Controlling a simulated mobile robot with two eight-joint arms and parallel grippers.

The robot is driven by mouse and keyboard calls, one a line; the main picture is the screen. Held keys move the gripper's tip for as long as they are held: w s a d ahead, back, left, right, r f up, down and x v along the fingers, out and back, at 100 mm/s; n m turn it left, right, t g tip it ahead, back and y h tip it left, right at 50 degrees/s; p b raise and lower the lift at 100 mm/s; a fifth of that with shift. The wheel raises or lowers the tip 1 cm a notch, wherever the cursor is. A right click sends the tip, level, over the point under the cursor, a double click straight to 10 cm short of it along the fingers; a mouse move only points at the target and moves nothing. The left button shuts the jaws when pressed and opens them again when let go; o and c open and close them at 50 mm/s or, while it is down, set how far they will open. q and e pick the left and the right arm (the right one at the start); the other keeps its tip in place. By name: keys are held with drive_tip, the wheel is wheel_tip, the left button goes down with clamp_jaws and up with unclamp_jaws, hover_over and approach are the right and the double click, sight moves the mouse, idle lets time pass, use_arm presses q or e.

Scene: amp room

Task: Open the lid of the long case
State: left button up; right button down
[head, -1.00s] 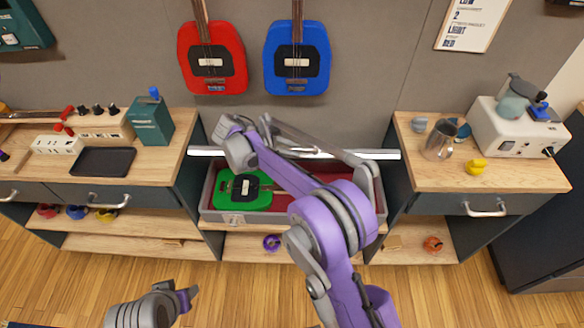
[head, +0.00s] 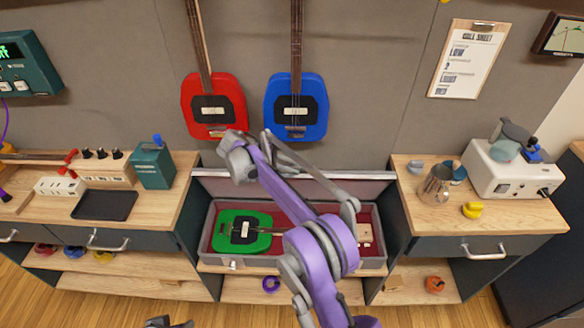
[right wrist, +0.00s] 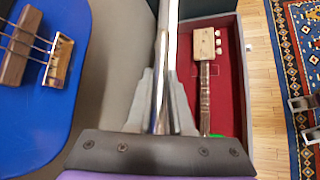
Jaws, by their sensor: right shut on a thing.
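The long grey case (head: 208,245) lies on the low middle shelf, with a red lining and a green guitar (head: 240,230) inside. Its lid (head: 375,188) is raised at the back, behind the open box. My right arm reaches across the case and hides part of the lid and the guitar's neck. In the right wrist view, my right gripper (right wrist: 160,105) is shut on the lid's bright edge, a finger on each side. The guitar's headstock (right wrist: 205,43) shows beside it in the red interior. My left gripper (head: 168,322) is cut off at the bottom edge, apart from the case.
A red guitar (head: 214,107) and a blue guitar (head: 296,108) hang on the wall close above the lid. Wooden-topped cabinets flank the case, with a black tray (head: 105,205) on the left and a metal jug (head: 438,185) on the right.

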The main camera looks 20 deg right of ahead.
drive_tip(key=c, duration=0.8)
unclamp_jaws()
drive_tip(key=v, duration=1)
drive_tip(key=shift+a+r, duration=0.25)
drive_tip(key=s+d+r+m+t+y+p, duration=0.1)
drive_tip(key=s+d+r+m+y, duration=0.25)
drive_tip(key=s, duration=0.45)
drive_tip(key=s+d+r+m+y+p, duration=0.1)
drive_tip(key=s+d+r+m+y, duration=0.1)
drive_tip(key=s+d, duration=0.45)
drive_tip(key=s+a+f+m+t+y, duration=0.1)
drive_tip(key=s+f+m+y, duration=0.1)
drive_tip(key=s, duration=1)
drive_tip(key=s+f+m+t+y, duration=0.2)
drive_tip(key=s+f+m, duration=0.3)
drive_tip(key=s, duration=0.6)
wheel_tip(320, 180, down, 2)
drive_tip(key=shift+s+a+f, duration=0.1)
drive_tip(key=shift+s+a, duration=0.25)
